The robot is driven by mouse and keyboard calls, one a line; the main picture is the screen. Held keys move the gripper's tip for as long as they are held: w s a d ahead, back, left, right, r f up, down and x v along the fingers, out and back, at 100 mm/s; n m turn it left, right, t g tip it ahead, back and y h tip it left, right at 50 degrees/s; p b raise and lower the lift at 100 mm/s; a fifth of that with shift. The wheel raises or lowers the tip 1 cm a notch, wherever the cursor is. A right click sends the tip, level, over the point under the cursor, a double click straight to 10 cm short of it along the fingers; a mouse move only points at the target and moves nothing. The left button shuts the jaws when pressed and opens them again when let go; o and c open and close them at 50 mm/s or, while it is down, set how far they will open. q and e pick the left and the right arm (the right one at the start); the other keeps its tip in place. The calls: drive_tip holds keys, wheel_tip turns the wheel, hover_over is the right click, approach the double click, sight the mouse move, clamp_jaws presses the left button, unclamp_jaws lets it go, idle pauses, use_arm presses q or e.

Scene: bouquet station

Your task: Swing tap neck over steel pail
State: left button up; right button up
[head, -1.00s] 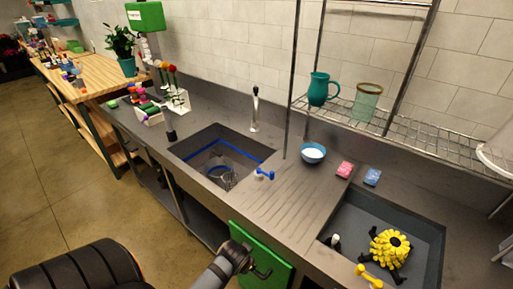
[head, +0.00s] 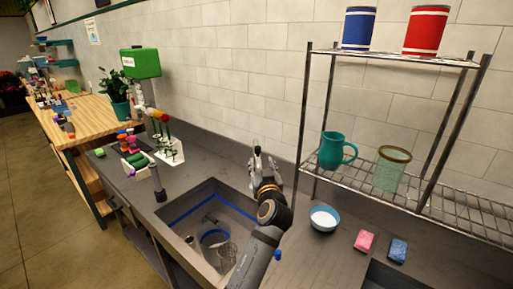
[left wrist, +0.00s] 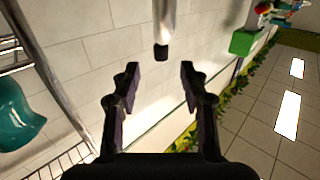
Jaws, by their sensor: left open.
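The steel tap (head: 257,158) stands at the back edge of the sink, partly hidden behind my left gripper (head: 264,172). In the left wrist view, the tap neck (left wrist: 163,22) comes down from the top and ends in a dark tip (left wrist: 161,52). My left gripper's fingers (left wrist: 160,80) are open and empty, with the tip just beyond and between them. My right gripper is out of view.
The sink (head: 180,222) has a blue line inside. A wire rack (head: 440,195) holds a teal jug (head: 335,150) and a glass (head: 391,167). A bowl (head: 323,219), pink sponge (head: 364,241) and blue sponge (head: 398,250) lie to the right. A flower holder (head: 168,152) stands left.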

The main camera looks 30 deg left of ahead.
sight(258, 150)
use_arm(q)
drive_tip(key=shift+w+a+r+p, duration=0.8)
drive_tip(key=shift+w+a+p, duration=0.2)
drive_tip(key=shift+p, duration=0.2)
drive_tip(key=x, duration=0.1)
drive_tip(key=p+x, duration=0.1)
drive_tip(key=x, duration=0.1)
drive_tip(key=f+x, duration=0.1)
drive_tip(key=x, duration=0.1)
drive_tip(key=shift+w+a, duration=0.15)
drive_tip(key=shift+w, duration=0.05)
drive_tip(key=shift+w+a+p, duration=0.2)
drive_tip(key=shift+w+p, duration=0.05)
drive_tip(key=shift+p, duration=0.1)
drive_tip(key=shift+a, duration=0.1)
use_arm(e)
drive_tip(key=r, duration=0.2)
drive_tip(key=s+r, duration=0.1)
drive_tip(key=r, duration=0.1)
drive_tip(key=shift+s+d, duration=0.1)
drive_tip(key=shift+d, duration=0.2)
use_arm(q)
drive_tip(key=shift+w, duration=0.1)
